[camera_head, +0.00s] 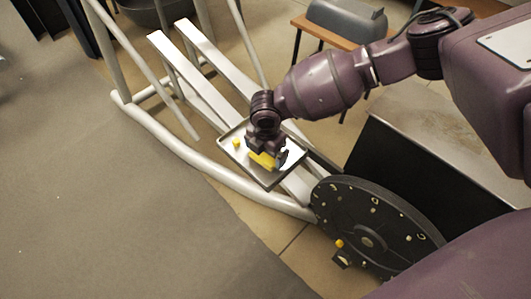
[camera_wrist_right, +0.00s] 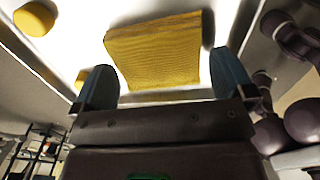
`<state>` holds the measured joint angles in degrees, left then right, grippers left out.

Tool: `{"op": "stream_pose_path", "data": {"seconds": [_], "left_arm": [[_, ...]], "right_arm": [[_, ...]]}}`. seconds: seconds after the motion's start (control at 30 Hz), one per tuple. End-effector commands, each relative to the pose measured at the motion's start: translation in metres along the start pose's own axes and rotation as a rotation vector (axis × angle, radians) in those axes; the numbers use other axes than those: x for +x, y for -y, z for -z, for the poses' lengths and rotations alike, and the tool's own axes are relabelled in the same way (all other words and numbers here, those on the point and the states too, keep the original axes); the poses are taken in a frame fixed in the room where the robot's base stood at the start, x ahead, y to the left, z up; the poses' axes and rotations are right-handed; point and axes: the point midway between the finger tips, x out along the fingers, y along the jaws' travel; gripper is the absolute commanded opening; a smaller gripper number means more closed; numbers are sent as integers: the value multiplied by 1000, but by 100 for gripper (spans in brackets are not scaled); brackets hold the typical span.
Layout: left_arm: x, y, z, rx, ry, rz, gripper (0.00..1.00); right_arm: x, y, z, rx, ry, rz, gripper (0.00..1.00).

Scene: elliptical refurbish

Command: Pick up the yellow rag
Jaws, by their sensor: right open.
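The yellow rag (camera_head: 262,160) lies on a metal tray (camera_head: 231,149) and is partly hidden by my right gripper (camera_head: 266,150) in the head view. In the right wrist view the rag (camera_wrist_right: 155,50) is a folded, textured yellow square just beyond the fingertips. My right gripper (camera_wrist_right: 160,88) is open there, with one dark finger on each side of the rag's near edge. I cannot tell whether the fingers touch it. My left gripper is not in view.
A small yellow object (camera_head: 236,142) sits on the tray's left part; it also shows as a round yellow piece (camera_wrist_right: 34,18) in the right wrist view. The tray rests on an elliptical machine's frame (camera_head: 190,75). A large black wheel (camera_head: 365,225) stands close at the right.

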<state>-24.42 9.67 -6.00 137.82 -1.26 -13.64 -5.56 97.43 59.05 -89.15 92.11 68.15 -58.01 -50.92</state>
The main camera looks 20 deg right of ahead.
Motion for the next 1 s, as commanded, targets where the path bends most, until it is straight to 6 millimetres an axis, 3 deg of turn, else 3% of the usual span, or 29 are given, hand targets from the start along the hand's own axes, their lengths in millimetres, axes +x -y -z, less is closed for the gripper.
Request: {"op": "stream_pose_path", "data": {"seconds": [0.3, 0.53, 0.83, 1.0], "left_arm": [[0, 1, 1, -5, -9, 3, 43], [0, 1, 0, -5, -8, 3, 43], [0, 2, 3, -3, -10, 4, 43], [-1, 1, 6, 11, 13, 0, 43]], "right_arm": [[2, -2, 0, 1, 1, -4, 100], [2, -1, 0, 0, 1, -4, 67], [-3, -2, 0, 0, 1, -5, 67], [-29, -3, -1, 1, 3, -13, 67]]}}
